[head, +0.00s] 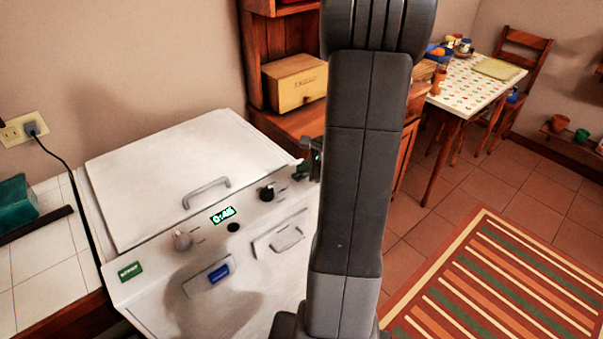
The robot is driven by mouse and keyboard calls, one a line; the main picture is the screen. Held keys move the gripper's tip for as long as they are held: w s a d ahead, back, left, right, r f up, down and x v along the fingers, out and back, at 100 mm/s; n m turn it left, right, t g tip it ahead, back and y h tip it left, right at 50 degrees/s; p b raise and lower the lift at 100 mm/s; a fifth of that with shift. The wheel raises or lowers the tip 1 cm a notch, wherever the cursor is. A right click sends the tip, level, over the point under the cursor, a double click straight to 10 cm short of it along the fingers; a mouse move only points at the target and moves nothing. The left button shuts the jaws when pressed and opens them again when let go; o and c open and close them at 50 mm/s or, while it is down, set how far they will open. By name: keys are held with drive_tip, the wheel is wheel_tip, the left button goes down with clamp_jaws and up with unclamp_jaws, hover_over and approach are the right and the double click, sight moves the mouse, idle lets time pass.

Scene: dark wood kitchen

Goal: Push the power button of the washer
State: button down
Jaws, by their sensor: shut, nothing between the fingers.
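The white washer (190,170) stands at the left with its lid down. Its front panel carries a lit green display (222,215) reading about 0:45, a light knob (182,240), a black knob (267,193), a small dark round button (233,227) and a green labelled rectangle (130,271). Which of these is the power button I cannot tell. My gripper (311,163) shows as a small dark part at the panel's right end, mostly hidden behind my arm. It is shut and holds nothing. Whether it touches the panel I cannot tell.
A blue piece (218,273) sits at a front recess of the washer, left of a handle (287,239). A wooden cabinet with a yellow box (295,82) stands behind. A table (478,88) and chair are at back right. A striped rug (500,285) covers open floor.

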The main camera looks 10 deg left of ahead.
sight(304, 176)
drive_tip(key=shift+r, duration=0.5)
drive_tip(key=shift+p, duration=0.3)
wheel_tip(304, 176, up, 6)
drive_tip(key=p, duration=0.4)
drive_tip(key=shift+p, duration=0.4)
